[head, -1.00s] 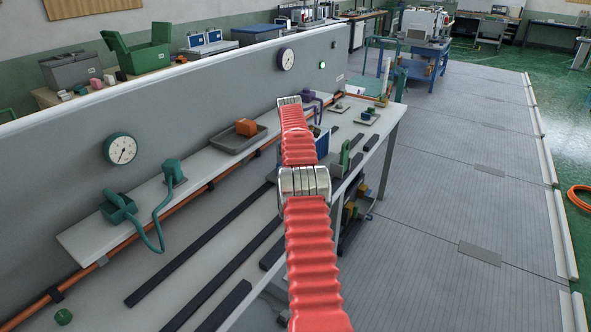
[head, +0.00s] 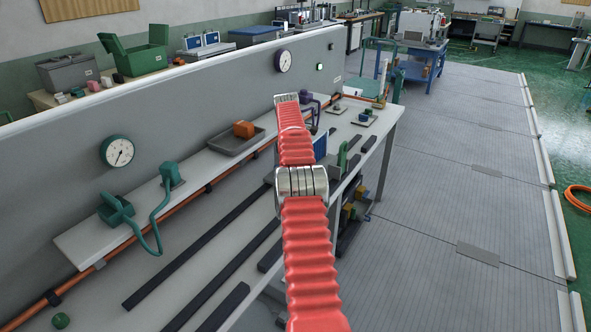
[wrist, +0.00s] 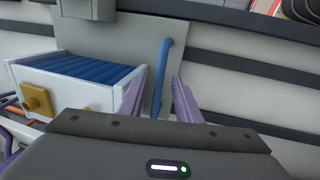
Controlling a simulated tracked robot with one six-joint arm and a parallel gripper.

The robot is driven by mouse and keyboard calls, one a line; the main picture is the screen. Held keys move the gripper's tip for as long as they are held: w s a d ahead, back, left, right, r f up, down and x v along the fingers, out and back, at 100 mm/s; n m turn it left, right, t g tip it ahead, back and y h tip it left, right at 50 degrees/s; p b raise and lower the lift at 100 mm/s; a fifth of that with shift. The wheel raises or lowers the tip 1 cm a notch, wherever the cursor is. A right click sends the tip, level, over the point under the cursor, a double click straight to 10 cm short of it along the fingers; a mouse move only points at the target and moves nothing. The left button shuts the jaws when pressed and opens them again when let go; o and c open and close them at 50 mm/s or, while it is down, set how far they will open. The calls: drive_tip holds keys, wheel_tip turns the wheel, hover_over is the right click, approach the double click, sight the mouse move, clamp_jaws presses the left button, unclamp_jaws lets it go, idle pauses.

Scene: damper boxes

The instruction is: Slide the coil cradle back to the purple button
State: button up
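In the wrist view, a white box with blue ribs on top (wrist: 80,68), seemingly the coil cradle, stands at the left beside a grey plate. An upright blue handle (wrist: 161,75) stands in front of the plate. My gripper (wrist: 160,88) has its two purple fingers apart, with the handle between them and gaps visible on both sides. In the head view, a blue and white part (head: 320,146) shows beside my red-sleeved arm, which hides most of it and my gripper. I cannot make out a purple button for sure.
Dark rails (head: 198,246) run along the grey bench. A green upright part (head: 342,157) stands right of my arm. A shelf carries a tray with an orange block (head: 244,129) and a purple fitting (head: 307,97). A green knob (head: 61,320) is at lower left.

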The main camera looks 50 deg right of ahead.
wheel_tip(320, 180, up, 10)
drive_tip(key=a, duration=0.2)
drive_tip(key=shift+s, duration=0.2)
drive_tip(key=shift+f, duration=0.1)
